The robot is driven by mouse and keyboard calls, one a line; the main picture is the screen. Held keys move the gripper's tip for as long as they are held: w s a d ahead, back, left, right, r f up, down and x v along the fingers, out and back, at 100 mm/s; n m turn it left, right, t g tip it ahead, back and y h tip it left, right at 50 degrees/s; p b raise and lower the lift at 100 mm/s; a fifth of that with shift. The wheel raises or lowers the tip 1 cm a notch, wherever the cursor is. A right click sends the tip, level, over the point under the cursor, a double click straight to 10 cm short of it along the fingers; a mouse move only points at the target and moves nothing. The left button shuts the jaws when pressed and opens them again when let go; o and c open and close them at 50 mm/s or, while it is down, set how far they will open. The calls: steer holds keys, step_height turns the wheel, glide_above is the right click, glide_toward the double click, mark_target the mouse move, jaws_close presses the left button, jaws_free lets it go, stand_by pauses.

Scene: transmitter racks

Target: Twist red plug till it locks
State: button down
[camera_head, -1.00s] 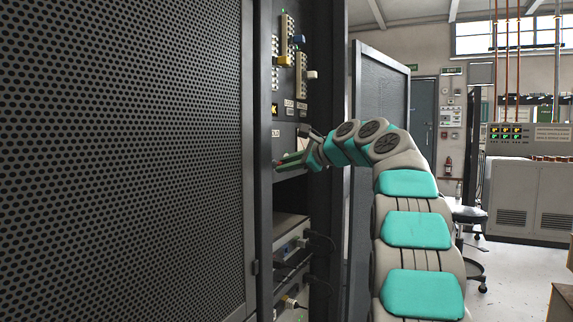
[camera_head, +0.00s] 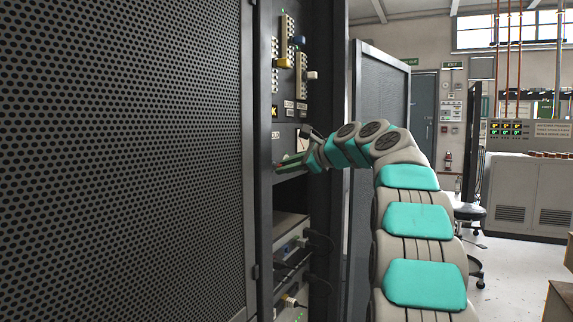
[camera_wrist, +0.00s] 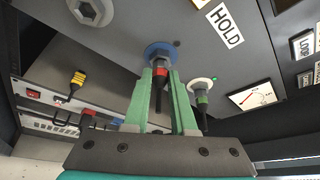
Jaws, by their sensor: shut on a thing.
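The red plug (camera_wrist: 161,72) is a dark connector with a red band. In the wrist view it sits at a blue round socket (camera_wrist: 160,52) on the grey panel. My gripper (camera_wrist: 160,76) has green fingers on either side of the plug and is shut on it. A dark cable runs back from the plug between the fingers. Whether the plug is locked cannot be told.
A green-banded plug (camera_wrist: 203,97) sits in a white socket just right of my gripper. A HOLD label (camera_wrist: 226,25), a meter (camera_wrist: 252,95) and a large hex fitting (camera_wrist: 92,10) are on the panel. A yellow plug (camera_wrist: 77,80) is at left. A perforated rack door (camera_head: 130,160) stands left.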

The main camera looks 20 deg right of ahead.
steer(key=shift+m+g+p, duration=0.3)
steer(key=shift+m+p, duration=0.2)
steer(key=shift+p, duration=0.9)
steer(key=shift+w+m+g+y, duration=0.1)
steer(key=shift+m+g+y, duration=0.45)
steer(key=shift+m, duration=0.25)
steer(key=c, duration=0.7)
jaws_free()
steer(key=shift+o, duration=0.2)
steer(key=shift+r, duration=0.1)
